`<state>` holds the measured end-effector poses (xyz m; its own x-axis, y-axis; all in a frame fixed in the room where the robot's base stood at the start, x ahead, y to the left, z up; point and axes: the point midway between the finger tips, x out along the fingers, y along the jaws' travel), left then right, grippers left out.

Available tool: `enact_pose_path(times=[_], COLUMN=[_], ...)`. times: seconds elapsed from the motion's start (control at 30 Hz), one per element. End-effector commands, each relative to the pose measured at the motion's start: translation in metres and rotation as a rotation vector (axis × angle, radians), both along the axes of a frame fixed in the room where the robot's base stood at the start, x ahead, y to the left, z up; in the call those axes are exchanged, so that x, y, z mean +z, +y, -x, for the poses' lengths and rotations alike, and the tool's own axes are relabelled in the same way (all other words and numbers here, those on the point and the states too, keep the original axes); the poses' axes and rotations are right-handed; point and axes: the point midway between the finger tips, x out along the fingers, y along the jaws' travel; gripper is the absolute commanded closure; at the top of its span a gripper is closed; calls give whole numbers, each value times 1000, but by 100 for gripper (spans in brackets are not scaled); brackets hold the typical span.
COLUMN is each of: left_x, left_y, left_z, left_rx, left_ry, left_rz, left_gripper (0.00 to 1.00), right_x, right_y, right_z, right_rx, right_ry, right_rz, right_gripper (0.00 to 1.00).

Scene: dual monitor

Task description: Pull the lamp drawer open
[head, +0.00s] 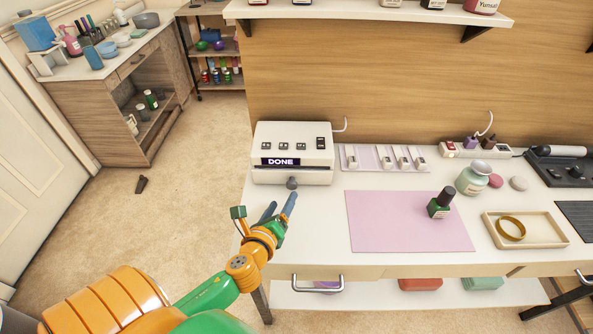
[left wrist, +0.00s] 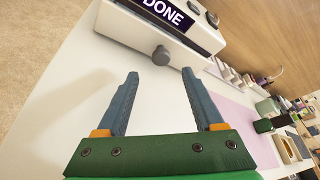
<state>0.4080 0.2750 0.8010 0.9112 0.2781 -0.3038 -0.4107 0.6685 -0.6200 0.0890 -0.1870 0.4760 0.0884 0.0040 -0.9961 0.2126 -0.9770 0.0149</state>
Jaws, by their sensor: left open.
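The lamp (head: 292,152) is a white box with a "DONE" display and several buttons, at the back left of the table. A grey round knob (head: 292,183) sticks out of its lower front, where the drawer face is; the drawer looks shut. In the left wrist view the knob (left wrist: 161,55) lies just beyond the fingertips, roughly midway between them. My left gripper (head: 282,204) is open and empty, in front of the knob and pointing at it; it also shows in the left wrist view (left wrist: 160,78). My right gripper is not in view.
A pink mat (head: 408,221) with a dark green bottle (head: 440,204) lies right of the gripper. Nail tips on a strip (head: 383,158) sit beside the lamp. A wooden tray (head: 526,229) is farther right. The white tabletop before the lamp is clear.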

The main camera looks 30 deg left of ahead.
Motion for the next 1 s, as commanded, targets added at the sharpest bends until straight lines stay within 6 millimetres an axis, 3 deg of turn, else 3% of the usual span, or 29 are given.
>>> enact_pose_path(times=[0.13, 0.4, 0.73, 1.0], left_x=[-4, -20, -22, -22], left_y=[3, 17, 20, 20], left_z=[-10, -56, -64, -64], left_rx=[2, 2, 2, 2], left_ry=[-1, 1, 1, 1], left_rz=[1, 3, 3, 3], left_gripper=[31, 31, 31, 100], right_x=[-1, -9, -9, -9], right_y=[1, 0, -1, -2], right_z=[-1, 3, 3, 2], right_rx=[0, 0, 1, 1], right_ry=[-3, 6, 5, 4], right_rz=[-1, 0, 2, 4], right_gripper=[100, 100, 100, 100])
